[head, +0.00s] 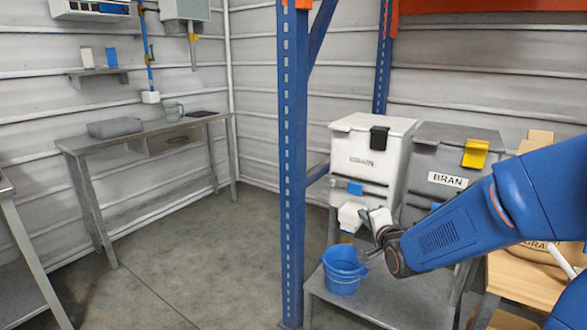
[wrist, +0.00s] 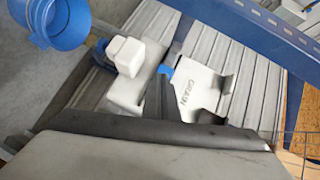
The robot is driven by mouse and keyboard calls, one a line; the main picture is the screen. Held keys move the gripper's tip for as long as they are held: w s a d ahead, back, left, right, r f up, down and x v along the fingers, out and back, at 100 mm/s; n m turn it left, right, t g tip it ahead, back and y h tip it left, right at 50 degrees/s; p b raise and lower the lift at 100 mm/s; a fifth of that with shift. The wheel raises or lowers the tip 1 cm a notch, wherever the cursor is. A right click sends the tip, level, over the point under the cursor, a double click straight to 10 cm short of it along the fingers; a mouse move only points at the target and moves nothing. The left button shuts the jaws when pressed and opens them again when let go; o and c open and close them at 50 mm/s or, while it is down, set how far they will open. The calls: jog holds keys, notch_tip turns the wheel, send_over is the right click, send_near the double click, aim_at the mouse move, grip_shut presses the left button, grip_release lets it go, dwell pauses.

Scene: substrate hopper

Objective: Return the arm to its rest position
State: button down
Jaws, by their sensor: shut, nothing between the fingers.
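My blue arm reaches in from the right in the head view. My gripper (head: 374,226) is at its end, shut and empty, just right of the white spout (head: 351,215) of the grain hopper (head: 370,150). I cannot tell whether it touches the spout. The spout also shows in the wrist view (wrist: 125,56), with the white hopper labelled GRAIN (wrist: 200,88) beside it. A blue bucket (head: 343,274) stands upright on a low grey stand below the gripper and spout. The bucket appears at the upper left of the wrist view (wrist: 60,22). Its inside is not clear.
A grey hopper labelled BRAN (head: 447,180) with a yellow latch stands right of the grain hopper, partly behind my arm. A blue rack post (head: 292,170) rises left of the bucket. A wooden table (head: 525,280) is under my arm. Open floor (head: 200,250) lies left.

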jog(key=s+d+n+g, duration=0.2)
jog(key=s+n+g, duration=0.3)
jog(key=s, duration=1.3)
jog(key=s+d+f+n+g+h, duration=0.1)
jog(key=s+n+g, duration=0.5)
jog(key=s, duration=1.3)
jog(key=d+n, duration=0.1)
jog(key=n, duration=0.1)
jog(key=shift+s+f+n+h, duration=0.25)
jog(key=shift+s+n+h, duration=0.05)
